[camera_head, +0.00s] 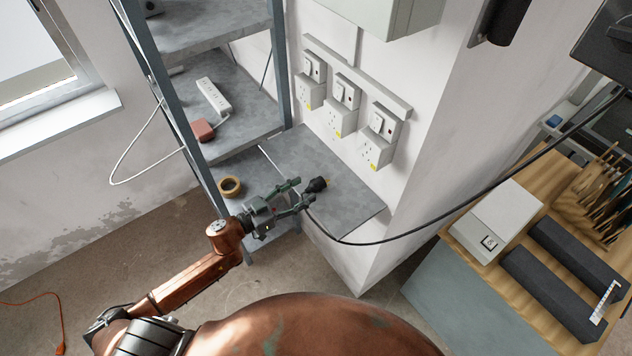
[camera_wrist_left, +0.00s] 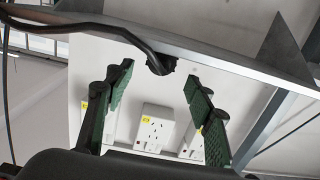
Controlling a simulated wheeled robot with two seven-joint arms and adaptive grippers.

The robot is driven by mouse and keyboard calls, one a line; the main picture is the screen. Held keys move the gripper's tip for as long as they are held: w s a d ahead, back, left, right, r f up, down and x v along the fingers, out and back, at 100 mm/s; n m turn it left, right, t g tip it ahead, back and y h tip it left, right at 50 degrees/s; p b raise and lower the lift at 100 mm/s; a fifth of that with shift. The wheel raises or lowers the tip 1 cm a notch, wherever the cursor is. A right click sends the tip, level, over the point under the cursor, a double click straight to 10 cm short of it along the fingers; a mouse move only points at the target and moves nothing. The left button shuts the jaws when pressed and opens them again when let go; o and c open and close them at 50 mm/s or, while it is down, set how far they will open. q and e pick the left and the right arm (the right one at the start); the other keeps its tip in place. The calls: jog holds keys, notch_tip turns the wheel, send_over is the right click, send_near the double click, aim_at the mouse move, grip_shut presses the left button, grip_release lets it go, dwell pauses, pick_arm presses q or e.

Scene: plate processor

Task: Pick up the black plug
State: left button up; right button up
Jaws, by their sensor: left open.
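The black plug (camera_head: 317,185) lies near the middle of the grey shelf board (camera_head: 345,207), with a bit of yellow at its far end. A black cable (camera_head: 400,238) runs from it over the board's front edge and off to the right. My left gripper (camera_head: 304,190) is open, its green fingers just left of the plug. In the left wrist view the plug (camera_wrist_left: 162,66) shows dark beyond and between the parted fingertips (camera_wrist_left: 158,76), partly hidden by its cable. I cannot tell whether a finger touches it. My right gripper is not in view.
Several wall sockets (camera_head: 374,150) are mounted behind the board. A metal shelf post (camera_head: 181,100) stands left of it. A tape roll (camera_head: 229,186) and a white power strip (camera_head: 214,96) lie on the shelves. A wooden bench (camera_head: 520,255) stands at right.

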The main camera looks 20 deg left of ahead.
aim_at(311, 186)
pick_arm(q)
jog(key=x, duration=0.4)
jog(key=shift+x, duration=0.8)
jog(key=shift+f, duration=0.1)
jog(key=c, duration=1.2)
jog(key=shift+c, duration=0.4)
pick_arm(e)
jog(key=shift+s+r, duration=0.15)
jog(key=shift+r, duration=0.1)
